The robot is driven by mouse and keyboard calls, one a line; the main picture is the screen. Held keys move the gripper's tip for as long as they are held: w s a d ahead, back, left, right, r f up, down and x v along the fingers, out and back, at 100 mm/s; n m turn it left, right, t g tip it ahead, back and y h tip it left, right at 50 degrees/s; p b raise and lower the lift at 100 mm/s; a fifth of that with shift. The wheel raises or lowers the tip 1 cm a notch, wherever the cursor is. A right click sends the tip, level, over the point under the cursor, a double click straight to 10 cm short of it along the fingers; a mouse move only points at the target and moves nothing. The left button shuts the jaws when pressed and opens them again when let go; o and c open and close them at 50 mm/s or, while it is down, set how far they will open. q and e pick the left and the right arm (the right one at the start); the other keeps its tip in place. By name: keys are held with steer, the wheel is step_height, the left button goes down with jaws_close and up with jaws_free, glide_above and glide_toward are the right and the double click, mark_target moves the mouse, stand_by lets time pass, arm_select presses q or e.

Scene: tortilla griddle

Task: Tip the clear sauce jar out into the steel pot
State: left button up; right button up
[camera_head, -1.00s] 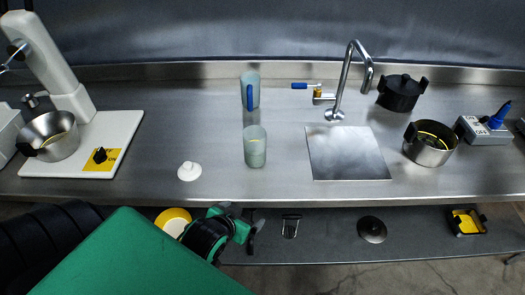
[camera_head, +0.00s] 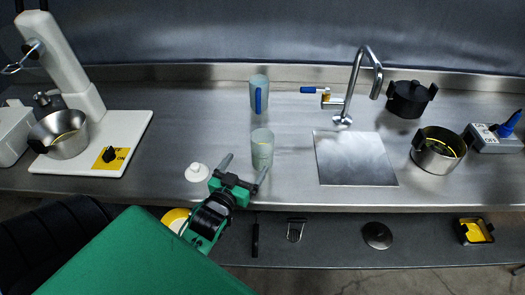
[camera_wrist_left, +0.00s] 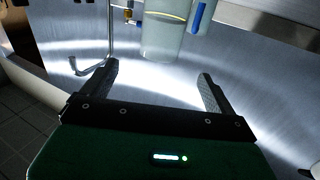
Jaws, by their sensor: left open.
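The clear sauce jar (camera_head: 262,150) stands upright on the steel counter, with pale contents low inside it. It also shows in the left wrist view (camera_wrist_left: 163,38), beyond the fingers. My left gripper (camera_head: 246,168) is open and empty at the jar's near left side, its fingers pointing towards the jar. In the wrist view the gap between the fingers (camera_wrist_left: 157,86) is clear. The steel pot (camera_head: 432,160) with black handles stands at the right of the counter, with something yellow and dark inside. My right gripper is not in view.
A cup with a blue handle (camera_head: 258,92) stands behind the jar. A white lid-like piece (camera_head: 197,173) lies left of my gripper. A tap (camera_head: 343,118) and flat square plate (camera_head: 355,158) lie between jar and pot. A black lidded pot (camera_head: 408,100) stands behind the steel pot.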

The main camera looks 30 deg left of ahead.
mark_target(258, 147)
arm_select(q)
steer(key=w, duration=0.2)
steer(key=w+p, duration=0.1)
steer(key=w, duration=0.1)
steer(key=w+a, duration=0.1)
steer(key=w, duration=0.1)
steer(key=shift+w, duration=0.35)
steer(key=shift+w+a+r+p, duration=0.1)
steer(key=shift+w+p, duration=0.35)
steer(key=shift+w, duration=0.15)
steer(key=w, duration=0.3)
steer(key=w+p, duration=0.1)
steer(key=shift+w+a, duration=0.15)
steer(key=shift+a, duration=0.2)
steer(key=c, duration=1.3)
steer(key=shift+c, duration=1.3)
